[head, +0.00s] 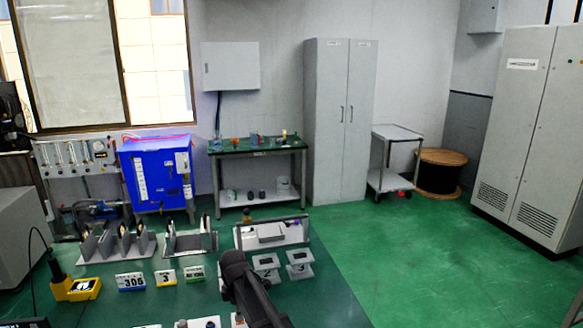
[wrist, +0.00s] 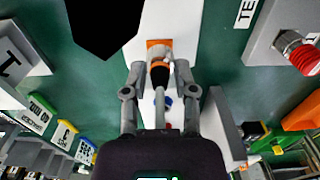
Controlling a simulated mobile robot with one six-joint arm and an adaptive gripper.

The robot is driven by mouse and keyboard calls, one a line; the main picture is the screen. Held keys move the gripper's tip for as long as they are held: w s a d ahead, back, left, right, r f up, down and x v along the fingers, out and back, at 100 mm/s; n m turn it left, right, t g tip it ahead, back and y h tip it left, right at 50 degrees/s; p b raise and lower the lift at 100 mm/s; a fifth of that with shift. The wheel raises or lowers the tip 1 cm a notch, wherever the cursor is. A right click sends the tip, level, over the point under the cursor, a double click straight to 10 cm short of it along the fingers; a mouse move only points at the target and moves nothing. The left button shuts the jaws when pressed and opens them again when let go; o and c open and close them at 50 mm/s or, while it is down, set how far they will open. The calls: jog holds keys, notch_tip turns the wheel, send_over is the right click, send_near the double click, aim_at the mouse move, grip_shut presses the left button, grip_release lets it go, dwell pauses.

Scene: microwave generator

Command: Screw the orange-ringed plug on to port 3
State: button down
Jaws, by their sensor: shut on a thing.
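In the wrist view, my gripper (wrist: 160,68) has its fingers on either side of the orange-ringed plug (wrist: 160,76). It is shut on this dark plug, whose orange ring shows between the fingertips. A pale fitting lies just beyond the ring, by an orange square (wrist: 158,44) on a white panel (wrist: 183,40). I cannot tell whether plug and fitting are joined. In the head view, a small stand marked 3 (head: 299,271) is right of a stand marked 2 (head: 266,275). My dark arm hides the gripper and plug there. I cannot tell which port the plug faces.
In the wrist view, a dark block (wrist: 105,25) is at upper left and a red knob (wrist: 302,55) on a grey box is at right. In the head view, a yellow device (head: 76,289), label cards (head: 131,282) and grey racks (head: 117,245) share the green bench.

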jog(key=shift+r+p, duration=0.6)
jog(key=shift+r, duration=0.1)
jog(key=shift+r+p, duration=0.35)
jog(key=shift+r+p, duration=1.7)
jog(key=shift+s+d, duration=0.1)
jog(key=shift+s+d+f, duration=0.1)
jog(key=shift+s+d, duration=0.25)
jog(key=shift+d, duration=0.35)
jog(key=shift+s+d+f, duration=0.1)
jog(key=shift+s+d, duration=0.3)
jog(key=shift+d, duration=0.3)
jog(key=shift+s+d, duration=0.35)
jog(key=shift+d, duration=0.35)
jog(key=shift+d, duration=0.1)
jog(key=shift+s+d+f+b, duration=0.15)
jog(key=shift+s+d, duration=0.25)
jog(key=shift+d, duration=0.3)
jog(key=shift+s+d+b, duration=0.1)
jog(key=shift+s+d, duration=0.25)
jog(key=shift+d, duration=0.35)
jog(key=shift+s+d+f+b, duration=0.15)
jog(key=shift+s+d, duration=0.25)
jog(key=shift+d, duration=0.3)
jog(key=shift+d, duration=0.1)
